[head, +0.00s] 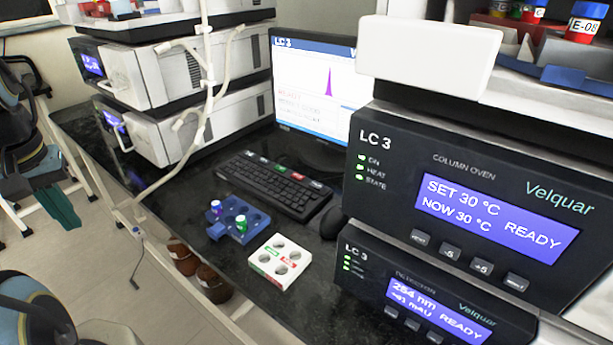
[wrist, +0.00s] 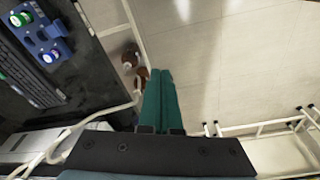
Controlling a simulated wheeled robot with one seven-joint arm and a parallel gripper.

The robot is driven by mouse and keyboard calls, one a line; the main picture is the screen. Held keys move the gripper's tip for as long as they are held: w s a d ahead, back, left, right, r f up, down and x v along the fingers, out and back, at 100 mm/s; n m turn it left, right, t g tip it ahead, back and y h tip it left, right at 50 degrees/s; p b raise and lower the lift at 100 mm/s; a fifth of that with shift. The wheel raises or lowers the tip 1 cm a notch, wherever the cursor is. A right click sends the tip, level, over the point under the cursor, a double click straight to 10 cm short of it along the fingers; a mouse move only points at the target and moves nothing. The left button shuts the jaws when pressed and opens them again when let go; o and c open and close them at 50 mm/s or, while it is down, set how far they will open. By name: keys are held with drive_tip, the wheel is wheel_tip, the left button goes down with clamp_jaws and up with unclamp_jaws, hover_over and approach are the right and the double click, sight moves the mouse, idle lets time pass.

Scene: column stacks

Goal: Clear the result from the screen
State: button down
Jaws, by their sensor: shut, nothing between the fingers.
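The computer screen (head: 315,85) stands at the back of the bench in the head view, labelled LC 3, with a purple peak and text below it. The black keyboard (head: 268,186) lies in front of it and has several coloured keys, green, red and white; their labels are too small to read. Part of the keyboard shows in the wrist view (wrist: 22,72). My gripper (wrist: 160,74), with teal fingers, is shut and empty. It is off the bench, over the floor, and shows at the far left of the head view (head: 68,218). It touches nothing I can see.
A blue rack (head: 238,228) with capped vials and a white rack (head: 280,262) sit before the keyboard. A black mouse (head: 333,223) lies right of it. The column oven (head: 460,215) bounds the right; stacked modules (head: 200,85) with tubing stand left. Brown bottles (head: 213,285) are beside the bench edge.

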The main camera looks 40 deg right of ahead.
drive_tip(key=w+d+m+h+p, duration=0.1)
drive_tip(key=w+d+m+p, duration=0.3)
drive_tip(key=d, duration=0.5)
drive_tip(key=m+g+h+p, duration=0.2)
drive_tip(key=m+h+p, duration=0.3)
drive_tip(key=h+p, duration=0.35)
hover_over(317, 186)
drive_tip(key=f, duration=0.2)
drive_tip(key=shift+w+a+r+y, duration=0.15)
drive_tip(key=shift+a+y, duration=0.1)
drive_tip(key=shift+a, duration=0.15)
wheel_tip(317, 186, down, 9)
drive_tip(key=b, duration=0.5)
drive_tip(key=shift+b, duration=0.35)
